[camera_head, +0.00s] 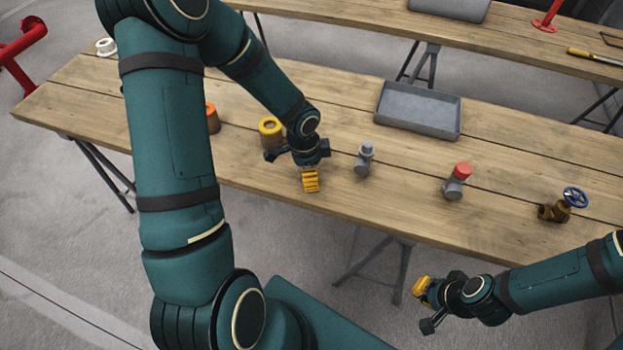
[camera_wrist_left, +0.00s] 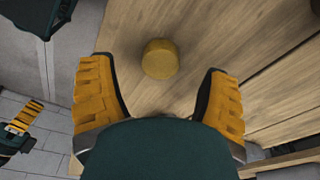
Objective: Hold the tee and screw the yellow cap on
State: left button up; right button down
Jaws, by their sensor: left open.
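The yellow cap (camera_head: 270,130) sits on the table, just beyond my left gripper (camera_head: 291,167). In the left wrist view the cap (camera_wrist_left: 161,59) shows ahead of the open fingers, roughly centred between them and touching neither. My left gripper is empty. A grey tee-like fitting (camera_head: 363,163) stands on the table to the right of my left gripper. Another grey fitting (camera_head: 454,188) with a red cap stands further right. My right gripper (camera_head: 426,305) is open and empty, off the table's front edge at the lower right.
An orange cap (camera_head: 212,119) stands left of the yellow cap, partly behind my left arm. A grey tray (camera_head: 419,119) lies at the back. A brass valve with a blue handwheel (camera_head: 574,197) stands at the right. Bare table (camera_head: 410,170) lies between the fittings.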

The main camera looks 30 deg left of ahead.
pick_arm(q)
notch_tip(320, 180, down, 3)
jog(key=shift+w+d+r+b, duration=0.1)
jog(key=shift+r+b, duration=0.1)
jog(key=shift+b, duration=0.1)
jog(key=c, duration=1.2)
jog(key=shift+r, duration=0.1)
notch_tip(320, 180, up, 10)
jog(key=p, duration=0.3)
